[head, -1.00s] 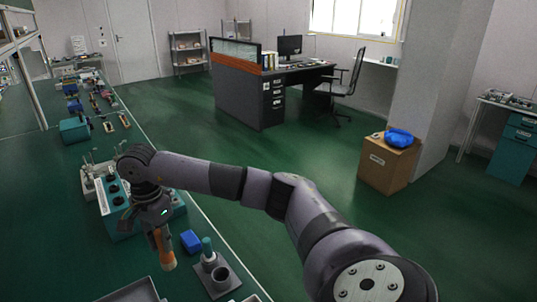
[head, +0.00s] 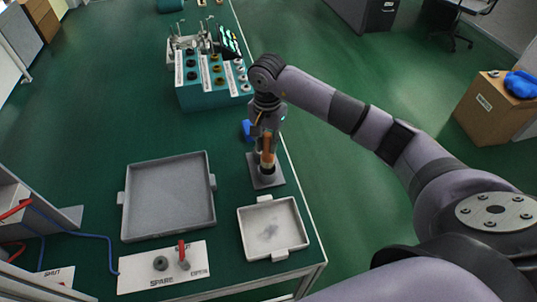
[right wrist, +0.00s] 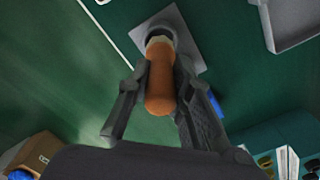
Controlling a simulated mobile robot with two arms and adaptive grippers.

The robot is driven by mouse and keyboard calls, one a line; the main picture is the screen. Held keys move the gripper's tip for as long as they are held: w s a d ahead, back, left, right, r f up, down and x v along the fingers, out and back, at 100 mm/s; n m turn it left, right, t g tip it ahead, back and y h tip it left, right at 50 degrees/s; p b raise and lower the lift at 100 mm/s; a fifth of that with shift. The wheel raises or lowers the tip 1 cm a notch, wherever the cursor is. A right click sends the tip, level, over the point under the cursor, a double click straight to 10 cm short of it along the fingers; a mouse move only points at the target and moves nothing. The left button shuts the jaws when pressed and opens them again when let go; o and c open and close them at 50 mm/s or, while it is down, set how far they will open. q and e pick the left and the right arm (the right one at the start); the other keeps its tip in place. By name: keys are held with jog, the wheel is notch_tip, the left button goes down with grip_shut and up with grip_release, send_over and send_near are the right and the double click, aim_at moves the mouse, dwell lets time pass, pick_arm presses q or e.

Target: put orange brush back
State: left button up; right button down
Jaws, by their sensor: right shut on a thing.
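The orange brush (head: 268,150) is upright in my right gripper (head: 266,136) in the head view, with its handle up. In the right wrist view, the fingers of my right gripper (right wrist: 161,75) are shut on either side of the orange handle (right wrist: 160,92). The brush's lower end is at the dark round cup of the grey square stand (head: 276,182). The stand also shows in the right wrist view (right wrist: 183,22). I cannot tell how deep the brush sits in the cup. My left gripper is not in view.
A small grey-white tray (head: 290,243) lies in front of the stand, and a larger grey tray (head: 132,219) lies to the left. A blue block (head: 247,128) and a teal rack (head: 196,101) are behind. The table's right edge runs close to the stand.

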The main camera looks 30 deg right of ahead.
aim_at(267, 159)
notch_tip(267, 159, down, 3)
jog(key=shift+a+r, duration=0.1)
notch_tip(267, 159, down, 4)
jog(key=shift+f+p, duration=0.1)
jog(key=shift+p, duration=0.5)
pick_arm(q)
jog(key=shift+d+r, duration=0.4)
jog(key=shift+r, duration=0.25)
pick_arm(e)
jog(key=shift+f, duration=0.2)
jog(key=c, duration=1.4)
grip_release()
jog(key=shift+c, duration=0.2)
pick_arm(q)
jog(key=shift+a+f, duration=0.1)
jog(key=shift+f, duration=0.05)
pick_arm(e)
jog(key=shift+r, duration=0.1)
